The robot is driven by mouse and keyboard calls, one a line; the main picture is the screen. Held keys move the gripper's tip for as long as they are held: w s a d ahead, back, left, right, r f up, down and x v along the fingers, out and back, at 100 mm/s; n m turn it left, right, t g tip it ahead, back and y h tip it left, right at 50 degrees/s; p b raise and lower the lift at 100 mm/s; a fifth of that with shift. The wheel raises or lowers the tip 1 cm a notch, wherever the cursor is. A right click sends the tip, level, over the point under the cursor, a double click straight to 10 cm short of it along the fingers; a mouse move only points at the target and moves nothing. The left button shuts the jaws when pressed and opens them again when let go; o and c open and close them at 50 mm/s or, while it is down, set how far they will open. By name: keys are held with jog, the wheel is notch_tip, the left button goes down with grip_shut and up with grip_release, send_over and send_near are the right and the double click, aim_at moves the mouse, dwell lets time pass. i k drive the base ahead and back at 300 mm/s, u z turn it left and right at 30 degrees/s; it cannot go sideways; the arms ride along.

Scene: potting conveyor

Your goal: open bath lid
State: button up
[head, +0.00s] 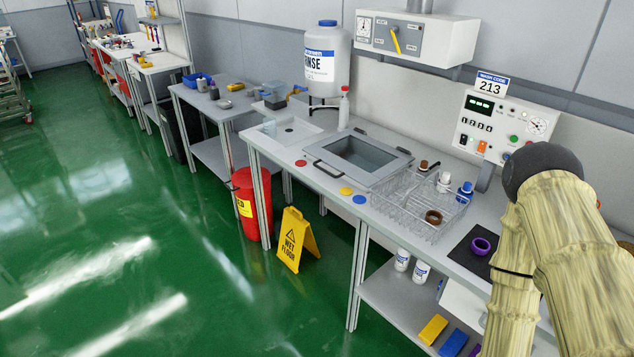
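The bath (392,181) is set into the grey bench top, near the middle of the head view. Its lid (378,137) is a grey frame lying flat over it, with a darker middle through which the inside shows; the lid looks shut. A dark bar handle (328,169) is on the lid's left front edge. My arm, in a pale sleeve with a dark round joint, fills the right side of the view, well apart from the lid. My gripper is not in view.
A wire basket (405,198) stands just right of the bath, with a brown ring in it. A rinse tank (326,67) stands behind left. A control panel (505,125) is at the back right. A wet floor sign (296,240) and red bin (251,204) stand on the floor before the bench.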

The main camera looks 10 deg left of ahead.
aim_at(403, 157)
jog(key=k, duration=0.75)
jog(key=z, duration=0.85)
jog(key=i, duration=1.6)
jog(key=u, duration=1.6)
